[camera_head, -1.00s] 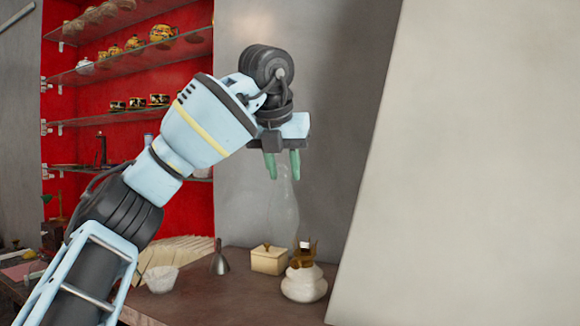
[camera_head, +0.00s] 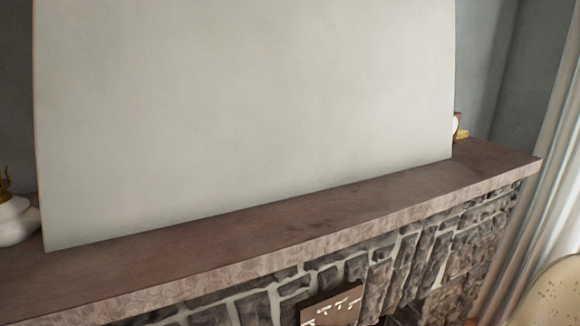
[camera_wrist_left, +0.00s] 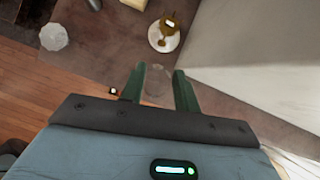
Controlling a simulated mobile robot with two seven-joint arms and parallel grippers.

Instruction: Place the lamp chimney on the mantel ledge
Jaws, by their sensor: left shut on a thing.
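The lamp chimney (camera_wrist_left: 157,88) is clear glass and barely shows between the green fingers of my left gripper (camera_wrist_left: 160,72) in the left wrist view. The gripper is shut on it, and most of the glass is hard to make out. The mantel ledge (camera_head: 300,215) is a brown slab above a stone front in the head view; its middle stretch is bare. The white lamp base with a brass burner (camera_wrist_left: 165,38) stands on the surface beyond my fingertips; it also shows at the left edge of the head view (camera_head: 14,222). Neither gripper shows in the head view.
A large pale panel (camera_head: 240,110) rises at the back of the ledge. A small brown and gold object (camera_head: 457,128) stands past its right end. A white bowl (camera_wrist_left: 54,37) and a cream box lie near the lamp base. A rounded pale chair back (camera_head: 552,298) is at lower right.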

